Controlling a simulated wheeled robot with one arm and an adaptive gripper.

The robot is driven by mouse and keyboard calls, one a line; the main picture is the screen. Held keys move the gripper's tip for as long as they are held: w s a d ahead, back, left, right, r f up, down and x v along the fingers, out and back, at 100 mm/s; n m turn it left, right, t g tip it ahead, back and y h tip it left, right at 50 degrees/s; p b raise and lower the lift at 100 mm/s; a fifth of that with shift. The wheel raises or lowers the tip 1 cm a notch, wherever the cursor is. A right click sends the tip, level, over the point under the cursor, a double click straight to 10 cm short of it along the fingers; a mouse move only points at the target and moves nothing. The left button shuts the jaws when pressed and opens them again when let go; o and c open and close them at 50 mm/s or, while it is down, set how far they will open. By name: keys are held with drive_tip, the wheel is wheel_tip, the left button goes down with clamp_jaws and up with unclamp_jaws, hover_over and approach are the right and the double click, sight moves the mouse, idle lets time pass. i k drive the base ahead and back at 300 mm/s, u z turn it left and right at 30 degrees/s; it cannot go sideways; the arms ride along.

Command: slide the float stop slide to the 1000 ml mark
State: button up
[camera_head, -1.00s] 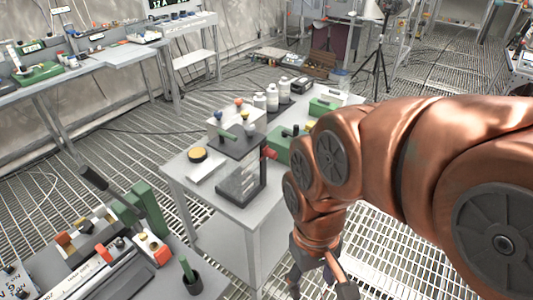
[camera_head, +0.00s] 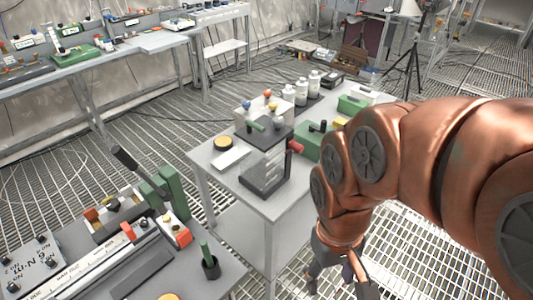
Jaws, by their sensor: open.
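I cannot make out a float stop slide or a 1000 ml mark for certain. A dark stand (camera_head: 264,182) with a clear upright front and a red knob (camera_head: 295,146) on its right side stands on the middle grey table (camera_head: 228,183). Any scale on it is too small to read. My gripper (camera_head: 340,283) hangs open and empty at the bottom, right of this table and apart from it. Its fingertips are partly cut off by the lower edge. My arm hides part of the table's right side.
White bottles (camera_head: 301,91) and a green box (camera_head: 352,104) stand at the table's back. A front-left bench (camera_head: 225,274) holds a long scaled rail (camera_head: 98,259), a lever (camera_head: 135,168) and a green-handled cup (camera_head: 210,265). Grating floor lies between. A tripod (camera_head: 410,65) stands behind.

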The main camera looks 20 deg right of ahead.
sight(294, 145)
drive_tip(key=u, duration=0.75)
drive_tip(key=k, duration=0.95)
drive_tip(key=u, duration=0.4)
drive_tip(key=i, duration=0.4)
